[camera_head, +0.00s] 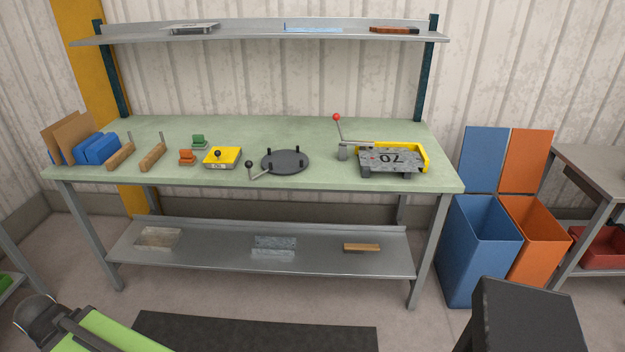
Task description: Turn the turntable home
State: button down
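The turntable (285,163) is a dark round disc lying flat on the green top of the workbench, near the middle. Several short black pegs stand up from its rim. A light bent lever with a black ball knob (249,164) reaches out from its left front side. Nothing lies on the disc. I cannot make out a home mark at this size. My gripper is not in view; a green and dark part at the bottom left looks like part of my arm, well away from the bench top.
Wooden-handled tools (152,157) lie left. The bench top (310,192) is clear before the turntable. Blue (482,250) and orange bins stand right.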

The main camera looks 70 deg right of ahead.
aim_at(284, 161)
jog(key=k, duration=0.35)
jog(key=z, duration=0.35)
jog(key=i, duration=1.5)
jog(key=z, duration=0.75)
